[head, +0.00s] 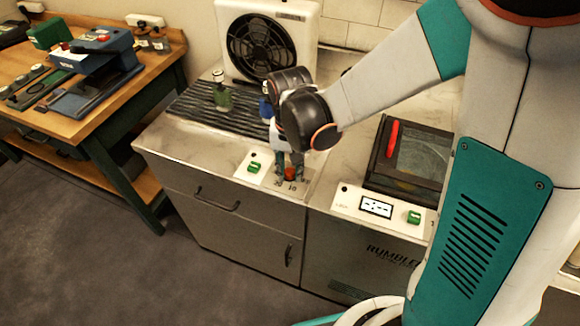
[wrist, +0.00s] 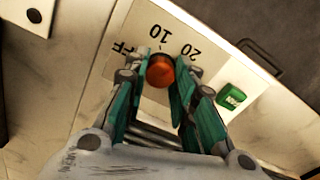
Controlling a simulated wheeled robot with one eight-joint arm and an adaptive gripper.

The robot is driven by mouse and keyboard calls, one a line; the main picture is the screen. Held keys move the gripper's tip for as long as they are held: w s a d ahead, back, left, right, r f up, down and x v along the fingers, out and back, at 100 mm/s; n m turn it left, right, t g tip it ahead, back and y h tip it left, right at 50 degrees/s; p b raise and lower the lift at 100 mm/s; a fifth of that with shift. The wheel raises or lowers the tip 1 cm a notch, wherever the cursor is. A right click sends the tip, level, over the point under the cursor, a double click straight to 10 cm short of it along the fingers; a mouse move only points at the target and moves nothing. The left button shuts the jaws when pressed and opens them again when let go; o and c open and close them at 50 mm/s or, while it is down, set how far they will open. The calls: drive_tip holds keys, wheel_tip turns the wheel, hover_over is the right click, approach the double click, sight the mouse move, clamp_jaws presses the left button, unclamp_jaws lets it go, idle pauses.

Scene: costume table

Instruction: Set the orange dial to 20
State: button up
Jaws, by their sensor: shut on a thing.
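A short dark tick shows between the dial and the 10. I cannot make out a pointer on the dial. My gripper (head: 289,166) points down over the panel. Its teal fingers (wrist: 161,82) are shut on the dial from both sides.
Behind are a fan (head: 265,42) and a green bottle (head: 222,98) on a dark ribbed mat.

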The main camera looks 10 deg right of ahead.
sight(291, 172)
drive_tip(key=shift+m, duration=0.3)
drive_tip(key=o, duration=1.1)
drive_tip(key=shift+r, duration=0.1)
wheel_tip(291, 172, up, 12)
drive_tip(key=shift+f, duration=0.1)
drive_tip(key=shift+s, duration=0.1)
